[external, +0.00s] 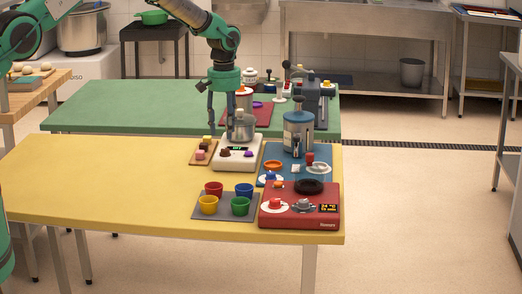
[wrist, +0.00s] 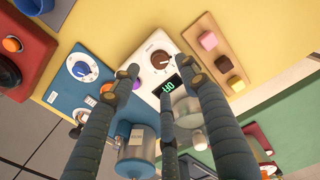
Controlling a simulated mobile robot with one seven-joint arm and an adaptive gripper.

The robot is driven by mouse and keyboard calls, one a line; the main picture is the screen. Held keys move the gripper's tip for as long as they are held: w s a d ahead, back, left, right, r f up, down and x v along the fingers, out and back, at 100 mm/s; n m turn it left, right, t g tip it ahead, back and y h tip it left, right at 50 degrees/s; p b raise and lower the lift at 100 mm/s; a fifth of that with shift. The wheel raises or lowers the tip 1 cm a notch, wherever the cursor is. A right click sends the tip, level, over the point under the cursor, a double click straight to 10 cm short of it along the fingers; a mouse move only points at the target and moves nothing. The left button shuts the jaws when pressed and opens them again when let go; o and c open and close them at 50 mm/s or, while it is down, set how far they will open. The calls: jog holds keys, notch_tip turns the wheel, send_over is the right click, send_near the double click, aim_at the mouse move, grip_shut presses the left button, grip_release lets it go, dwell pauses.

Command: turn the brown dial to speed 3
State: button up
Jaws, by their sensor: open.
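The brown dial (wrist: 160,60) sits on the white machine's top panel (wrist: 153,42), beside a dark display with green digits. In the external view the brown dial (external: 225,153) is on the front left of the white machine (external: 236,167), on the yellow table. I cannot read its setting clearly. A purple knob (external: 248,154) is to its right. My gripper (external: 223,122) hangs above the machine, fingers pointing down. In the wrist view my gripper (wrist: 164,80) has its fingers spread and empty, with the dial just beyond the fingertips and apart from them.
A metal vessel (external: 242,128) stands at the machine's back, close to the fingers. A board with small cubes (external: 204,152) lies to the left. A blue machine (external: 298,132) stands to the right, a red cooker (external: 298,216) in front. The left of the yellow table is clear.

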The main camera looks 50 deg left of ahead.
aim_at(225, 149)
jog(key=shift+f, duration=3.15)
jog(key=shift+c, duration=0.6)
grip_shut()
